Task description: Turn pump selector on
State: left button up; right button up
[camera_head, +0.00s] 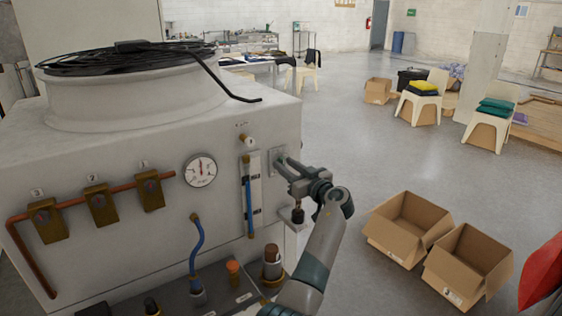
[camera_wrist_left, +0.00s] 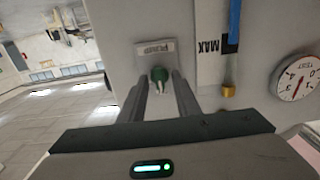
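The pump selector is a small green knob (camera_wrist_left: 159,73) with a pale pointer, on a light plate labelled PUMP (camera_wrist_left: 155,47) in the left wrist view. In the head view its plate (camera_head: 274,156) is on the right part of the machine's front panel, and the knob is mostly hidden by my gripper. My left gripper (camera_head: 284,163) points at the panel there. In the left wrist view its two fingers (camera_wrist_left: 161,84) stand apart, one on each side of the knob, with a gap showing. Contact with the knob cannot be told. My right gripper is in neither view.
Left of the selector are a sight tube (camera_head: 248,200), a round gauge (camera_head: 201,170) and copper piping with brass valves (camera_head: 101,204). Below are a blue hose (camera_head: 197,245) and fittings on a ledge. Open cardboard boxes (camera_head: 408,228) stand on the floor at right.

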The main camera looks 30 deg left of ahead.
pick_arm(q)
jog(key=shift+d, duration=0.1)
jog(key=shift+c, duration=0.3)
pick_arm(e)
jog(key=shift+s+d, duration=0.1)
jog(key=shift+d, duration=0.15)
pick_arm(q)
grip_shut()
jog(key=shift+r, duration=0.1)
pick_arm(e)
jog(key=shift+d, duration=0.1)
